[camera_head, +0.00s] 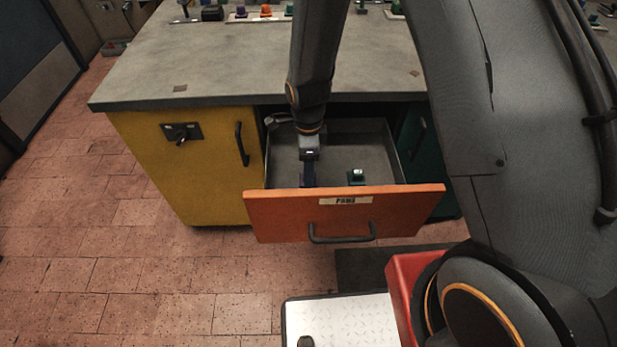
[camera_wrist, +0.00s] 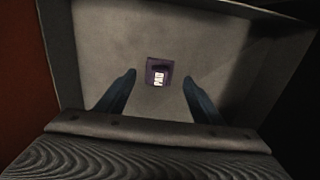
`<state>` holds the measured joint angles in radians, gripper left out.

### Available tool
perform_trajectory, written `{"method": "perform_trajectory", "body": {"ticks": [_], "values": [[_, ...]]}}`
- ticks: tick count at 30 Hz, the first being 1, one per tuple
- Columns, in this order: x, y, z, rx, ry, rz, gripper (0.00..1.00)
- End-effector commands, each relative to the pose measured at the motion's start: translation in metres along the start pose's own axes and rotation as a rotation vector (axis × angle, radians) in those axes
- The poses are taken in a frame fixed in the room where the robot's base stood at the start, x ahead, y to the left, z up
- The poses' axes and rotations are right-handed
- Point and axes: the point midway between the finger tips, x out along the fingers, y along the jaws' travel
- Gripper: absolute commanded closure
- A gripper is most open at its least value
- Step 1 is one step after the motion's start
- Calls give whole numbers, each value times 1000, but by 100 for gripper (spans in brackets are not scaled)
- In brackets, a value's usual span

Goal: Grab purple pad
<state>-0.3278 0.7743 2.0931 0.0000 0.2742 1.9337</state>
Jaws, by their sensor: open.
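The purple pad (camera_wrist: 150,66), with a white label reading PAD, lies on the drawer floor in the wrist view. It shows between the two dark fingers of my gripper (camera_wrist: 160,77), which are spread apart and hold nothing. In the head view, my gripper (camera_head: 308,175) reaches down into the open drawer (camera_head: 343,213) with the orange front. I cannot make out the purple pad inside the drawer in the head view. The remaining height between fingertips and pad is unclear.
A small green-topped object (camera_head: 356,177) sits in the drawer, right of my gripper. The drawer walls surround the gripper. The grey worktop (camera_head: 225,55) is above and behind, with several small coloured items at its back. A yellow cabinet (camera_head: 190,170) stands left.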

Motion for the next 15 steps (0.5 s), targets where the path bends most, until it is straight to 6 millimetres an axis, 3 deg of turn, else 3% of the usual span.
{"method": "perform_trajectory", "body": {"ticks": [6,15], "values": [[26,2,0,0,0,1,39],[31,2,0,-1,0,0,39]]}}
